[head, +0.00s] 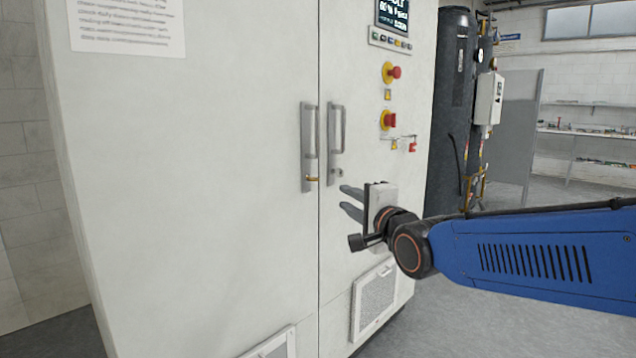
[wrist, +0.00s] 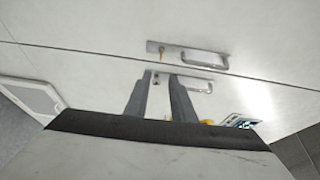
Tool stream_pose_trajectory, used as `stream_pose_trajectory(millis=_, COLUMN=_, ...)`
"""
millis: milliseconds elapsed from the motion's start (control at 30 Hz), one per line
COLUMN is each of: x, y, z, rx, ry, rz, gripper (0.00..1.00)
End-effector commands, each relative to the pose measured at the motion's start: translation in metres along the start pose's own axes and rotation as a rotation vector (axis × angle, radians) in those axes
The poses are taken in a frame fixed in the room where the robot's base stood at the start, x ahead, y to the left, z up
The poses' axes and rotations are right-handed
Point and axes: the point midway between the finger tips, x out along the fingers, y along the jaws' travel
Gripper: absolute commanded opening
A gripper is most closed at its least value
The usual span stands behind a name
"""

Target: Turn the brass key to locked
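The small brass key (head: 312,178) sits at the lower end of the left door's handle plate on the white cabinet, and looks about level in the head view. It also shows in the wrist view (wrist: 161,56), just beyond my fingertips. My gripper (head: 345,199) is in front of the right door, to the right of the key and slightly lower. In the wrist view my gripper (wrist: 160,78) has its two fingers apart with nothing held between them. The fingers appear clear of the key. The key's lock marking is too small to read.
The left door handle (head: 309,132) rises above the key. The right door handle (head: 335,130), with a keyhole (head: 339,171) below it, stands close beside. Red knobs (head: 391,72) are on the right door. A dark tank (head: 452,110) stands right of the cabinet.

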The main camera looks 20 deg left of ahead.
Motion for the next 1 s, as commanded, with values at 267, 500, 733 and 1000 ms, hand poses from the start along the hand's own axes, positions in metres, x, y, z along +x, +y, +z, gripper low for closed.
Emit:
stream_pose_trajectory(millis=267, x=0.028, y=0.0, z=0.003, rx=0.011, ry=-0.004, rz=-0.005, gripper=0.23)
stream_pose_trajectory(millis=500, x=0.066, y=0.0, z=0.003, rx=0.009, ry=-0.004, rz=-0.005, gripper=0.23)
stream_pose_trajectory(millis=733, x=0.103, y=-0.001, z=0.003, rx=0.009, ry=-0.003, rz=-0.005, gripper=0.23)
stream_pose_trajectory(millis=1000, x=0.145, y=-0.001, z=0.003, rx=0.009, ry=-0.003, rz=-0.005, gripper=0.23)
